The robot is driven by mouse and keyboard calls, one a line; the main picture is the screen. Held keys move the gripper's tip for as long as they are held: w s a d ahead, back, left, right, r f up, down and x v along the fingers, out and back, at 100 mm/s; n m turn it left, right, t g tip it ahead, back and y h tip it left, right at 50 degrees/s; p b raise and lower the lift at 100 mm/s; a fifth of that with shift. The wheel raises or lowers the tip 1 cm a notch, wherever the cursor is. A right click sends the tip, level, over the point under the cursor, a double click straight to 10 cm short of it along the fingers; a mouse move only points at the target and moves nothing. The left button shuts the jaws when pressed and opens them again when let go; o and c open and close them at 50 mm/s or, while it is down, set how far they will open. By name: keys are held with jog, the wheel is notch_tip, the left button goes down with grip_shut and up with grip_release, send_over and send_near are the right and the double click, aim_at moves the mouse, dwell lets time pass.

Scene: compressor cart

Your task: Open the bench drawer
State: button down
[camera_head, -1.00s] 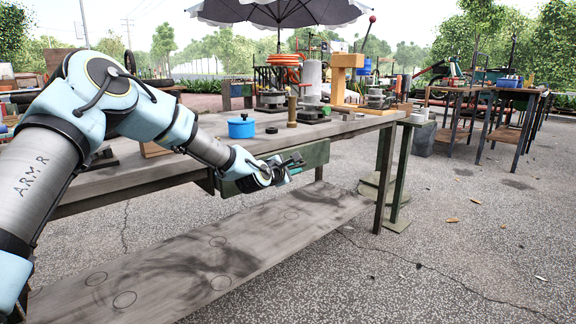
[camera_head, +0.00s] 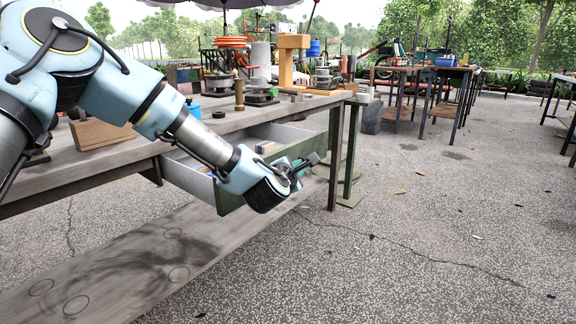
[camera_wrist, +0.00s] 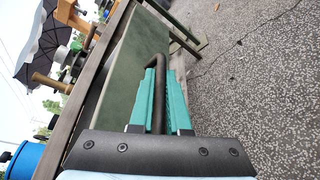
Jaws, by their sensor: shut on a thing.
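The bench drawer stands pulled out from under the bench top, with its pale side wall (camera_head: 188,178) and part of its inside showing in the head view. Its green front also shows in the wrist view (camera_wrist: 128,72). A dark bar handle (camera_wrist: 158,62) sticks out from the front. My gripper (camera_head: 301,171) is at the drawer front, partly hidden by my own wrist. In the wrist view, the teal fingers of my gripper (camera_wrist: 163,80) are shut on the handle, one on each side of it. Small items inside the drawer are mostly hidden by my arm.
The wooden bench top (camera_head: 60,172) carries a blue pot (camera_head: 193,110), a brass cylinder (camera_head: 239,95) and a wooden press-like frame (camera_head: 290,55). A low shelf (camera_head: 110,262) lies below. A green post (camera_head: 350,150) stands right of the drawer. Open pavement lies in front.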

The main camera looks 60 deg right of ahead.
jog(key=shift+s, duration=0.3)
jog(key=c, duration=0.9)
grip_release()
jog(key=p+v, duration=0.1)
jog(key=v, duration=0.9)
jog(key=shift+s+a+r, duration=0.15)
jog(key=shift+a, duration=0.2)
